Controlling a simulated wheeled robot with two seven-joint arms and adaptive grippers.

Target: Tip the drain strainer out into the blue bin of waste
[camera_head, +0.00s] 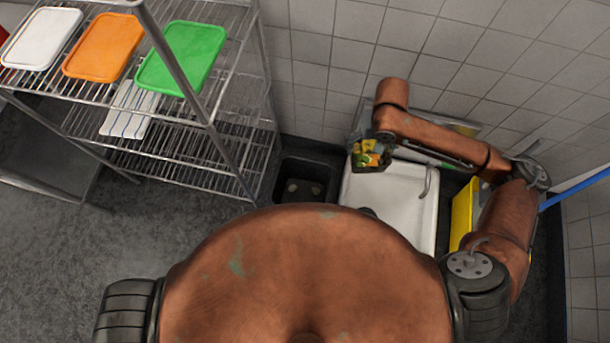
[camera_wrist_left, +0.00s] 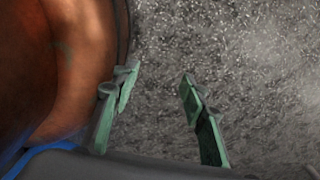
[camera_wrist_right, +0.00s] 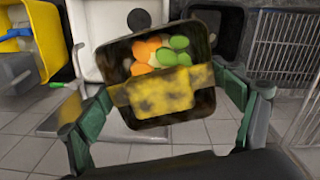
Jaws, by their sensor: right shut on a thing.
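The drain strainer (camera_wrist_right: 165,93) is a dark, grimy square basket with a yellow band, holding orange and green scraps. It also shows in the head view (camera_head: 371,154), raised over the left part of the white sink. My right gripper (camera_head: 378,138) is shut on it; in the right wrist view its green fingers stand on both sides of the basket. My left gripper (camera_wrist_left: 156,88) is open and empty above the grey floor, beside my body. No blue waste bin can be made out in the head view. A blue edge (camera_wrist_left: 42,150) shows at the lower left of the left wrist view; I cannot tell what it is.
A black bin (camera_head: 305,184) with pale lumps inside stands left of the white sink (camera_head: 408,205). A wire rack (camera_head: 175,150) with coloured lids is at upper left. A yellow bucket (camera_head: 463,212) is right of the sink. Tiled walls close off the back.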

